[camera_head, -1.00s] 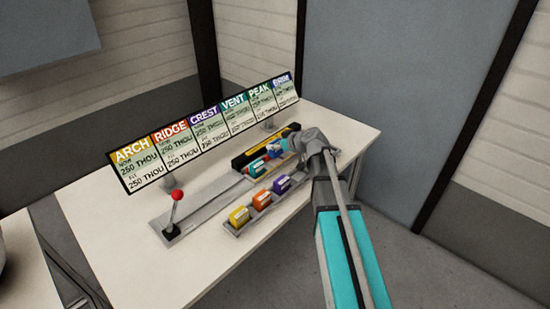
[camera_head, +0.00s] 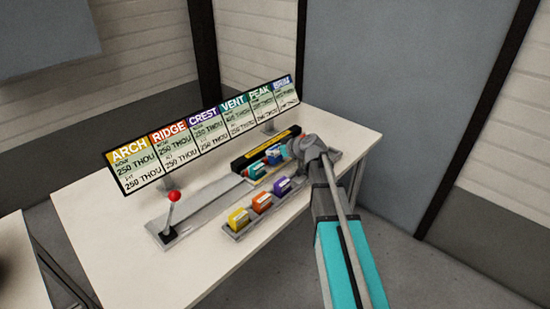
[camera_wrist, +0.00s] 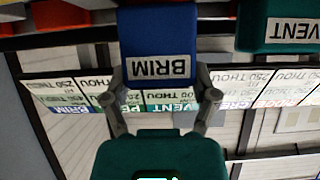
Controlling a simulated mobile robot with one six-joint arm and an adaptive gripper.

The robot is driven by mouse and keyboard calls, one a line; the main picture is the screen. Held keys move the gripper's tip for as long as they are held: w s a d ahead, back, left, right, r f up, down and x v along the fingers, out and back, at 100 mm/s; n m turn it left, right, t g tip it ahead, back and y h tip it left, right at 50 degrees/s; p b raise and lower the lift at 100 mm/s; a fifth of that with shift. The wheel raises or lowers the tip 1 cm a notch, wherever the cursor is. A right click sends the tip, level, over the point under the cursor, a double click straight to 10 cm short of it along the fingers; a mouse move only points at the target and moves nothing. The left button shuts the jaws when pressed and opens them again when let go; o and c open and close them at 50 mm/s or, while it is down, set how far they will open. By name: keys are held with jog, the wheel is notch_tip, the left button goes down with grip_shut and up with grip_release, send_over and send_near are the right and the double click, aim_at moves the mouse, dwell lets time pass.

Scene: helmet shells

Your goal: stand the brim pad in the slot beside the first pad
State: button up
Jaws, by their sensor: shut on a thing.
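The blue brim pad (camera_wrist: 158,47), labelled BRIM, is between the fingertips of my gripper (camera_wrist: 160,88) in the wrist view. My gripper is shut on it. In the head view a blue pad (camera_head: 273,154), apparently the same one, shows left of my gripper at the back of the table. A teal pad (camera_head: 255,171) stands beside it. The wrist view shows a green VENT pad (camera_wrist: 280,30) to the right of the brim pad, with a gap between. The slot and the brim pad's lower end are not clearly visible, so I cannot tell whether it is seated.
A front tray (camera_head: 232,234) holds yellow (camera_head: 239,217), orange (camera_head: 261,202) and purple (camera_head: 282,185) pads. A red-knobbed lever (camera_head: 173,203) stands at the left. A black-and-yellow bar (camera_head: 262,149) and a long sign (camera_head: 204,138) stand behind. The table's front left is clear.

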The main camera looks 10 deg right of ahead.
jog(key=shift+f+b, duration=0.65)
jog(key=shift+f, duration=0.35)
jog(key=shift+f, duration=0.15)
jog(key=o, duration=1)
jog(key=shift+r, duration=0.2)
